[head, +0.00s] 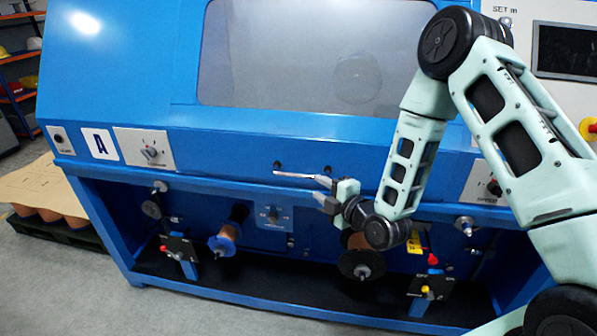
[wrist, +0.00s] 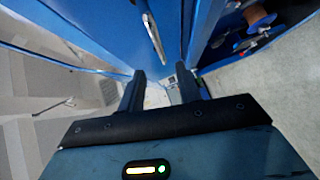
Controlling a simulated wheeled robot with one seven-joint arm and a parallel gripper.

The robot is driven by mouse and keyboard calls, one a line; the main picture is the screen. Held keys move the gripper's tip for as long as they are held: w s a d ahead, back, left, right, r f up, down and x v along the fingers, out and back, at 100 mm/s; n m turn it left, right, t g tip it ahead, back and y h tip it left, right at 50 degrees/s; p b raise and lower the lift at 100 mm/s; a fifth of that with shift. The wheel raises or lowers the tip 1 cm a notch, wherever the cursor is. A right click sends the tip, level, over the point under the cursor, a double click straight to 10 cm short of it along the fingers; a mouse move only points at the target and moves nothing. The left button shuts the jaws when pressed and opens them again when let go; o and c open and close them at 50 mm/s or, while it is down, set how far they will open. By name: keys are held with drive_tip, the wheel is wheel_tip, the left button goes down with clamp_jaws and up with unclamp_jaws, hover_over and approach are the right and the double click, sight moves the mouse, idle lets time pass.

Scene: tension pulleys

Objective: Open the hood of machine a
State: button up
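A thin silver handle bar (head: 292,175) runs along the hood's lower front edge. The handle also shows at the top of the wrist view (wrist: 152,34). My gripper (head: 320,190) is at the handle's right end, just below and in front of it. In the wrist view my gripper (wrist: 160,82) has its two fingers apart with nothing between them. The handle lies beyond the fingers, not between them.
Below the hood are spools (head: 228,235), a black disc (head: 361,265) and small switch posts (head: 180,252). A control panel with a screen (head: 568,50) is at the upper right. Shelves (head: 18,75) and a pallet with brown rolls (head: 45,200) stand at the left.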

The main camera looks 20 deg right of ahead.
sight(300, 176)
drive_tip(key=p+x, duration=0.2)
drive_tip(key=x, duration=0.8)
drive_tip(key=shift+w+a+f, duration=0.1)
drive_tip(key=shift+w+f, duration=0.05)
drive_tip(key=shift+w, duration=0.1)
clamp_jaws()
